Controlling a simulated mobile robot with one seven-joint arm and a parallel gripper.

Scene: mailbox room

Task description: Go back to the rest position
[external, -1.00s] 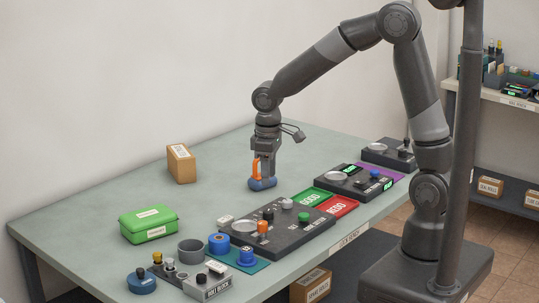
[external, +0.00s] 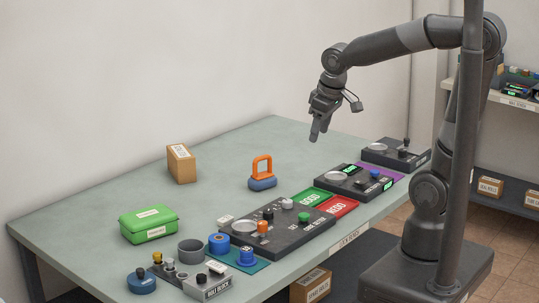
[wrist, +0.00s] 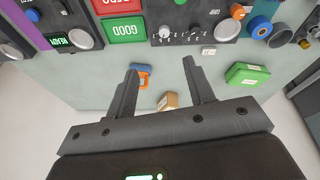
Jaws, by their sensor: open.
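My gripper (external: 318,130) hangs in the air above the back right part of the table (external: 90,205), empty. In the wrist view its two fingers (wrist: 160,75) stand wide apart with nothing between their tips. A blue object with an orange handle (external: 262,182) stands upright on the table, to the left of and below my gripper in the external view. It also shows in the wrist view, partly behind the left finger.
A cardboard box (external: 181,163) and a green case (external: 149,222) stand on the left. Dark control panels (external: 290,236), green GOOD and red REDO plates (external: 338,206), and several small parts line the front edge. The space around my gripper is clear.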

